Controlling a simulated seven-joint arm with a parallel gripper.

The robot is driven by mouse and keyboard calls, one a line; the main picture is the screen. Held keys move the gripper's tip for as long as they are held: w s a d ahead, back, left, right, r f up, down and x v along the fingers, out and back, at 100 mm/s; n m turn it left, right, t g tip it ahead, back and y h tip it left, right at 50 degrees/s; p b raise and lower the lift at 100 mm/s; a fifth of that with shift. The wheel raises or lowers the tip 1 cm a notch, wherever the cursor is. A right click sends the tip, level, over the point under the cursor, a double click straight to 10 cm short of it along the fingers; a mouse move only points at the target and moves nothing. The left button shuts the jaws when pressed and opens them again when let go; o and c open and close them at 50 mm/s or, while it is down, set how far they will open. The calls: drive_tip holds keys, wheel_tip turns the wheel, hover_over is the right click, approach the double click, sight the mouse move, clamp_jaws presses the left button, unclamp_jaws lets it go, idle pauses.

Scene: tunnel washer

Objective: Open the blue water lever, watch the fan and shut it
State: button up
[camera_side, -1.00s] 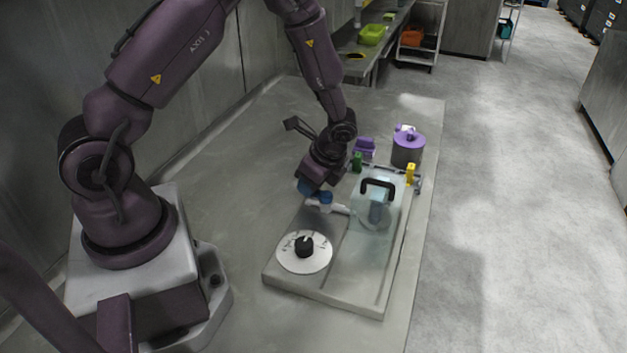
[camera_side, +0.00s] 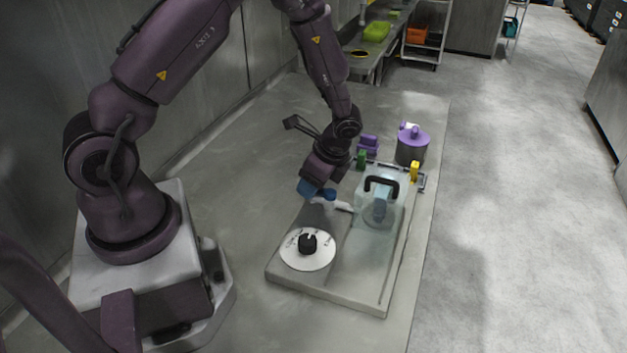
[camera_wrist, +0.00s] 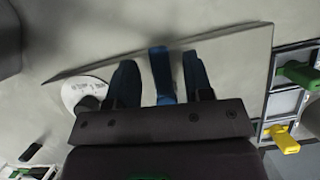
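The blue water lever (camera_side: 330,193) stands on a white pipe at the left of the clear washer box. In the wrist view the lever (camera_wrist: 161,74) lies between the two dark blue fingers of my gripper (camera_wrist: 160,80), with a gap on each side. My gripper (camera_side: 311,188) is low over the board in the side view, at the lever, and its fingers partly hide each other there. The clear box (camera_side: 382,205) has a black handle on top. A pale blue shape shows inside it; I cannot tell whether this is the fan.
A white dial with a black knob (camera_side: 308,243) is at the board's near left. Green (camera_side: 361,158) and yellow (camera_side: 414,171) clips sit behind the box. A purple-lidded pot (camera_side: 411,146) stands beyond them. The table left of the board is clear.

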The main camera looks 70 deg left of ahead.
drive_tip(key=v, duration=1.3)
drive_tip(key=s+d+r+n+t+h, duration=0.1)
drive_tip(key=s+d+r+n+t, duration=0.2)
drive_tip(key=s+r, duration=0.5)
drive_tip(key=s+d+r+n+t+h, duration=0.2)
drive_tip(key=s+d+r+n+t, duration=0.1)
drive_tip(key=s+r+n+t, duration=0.2)
drive_tip(key=shift+s+d+r+n+h, duration=0.3)
drive_tip(key=shift+s+r+n, duration=1)
drive_tip(key=shift+r, duration=0.95)
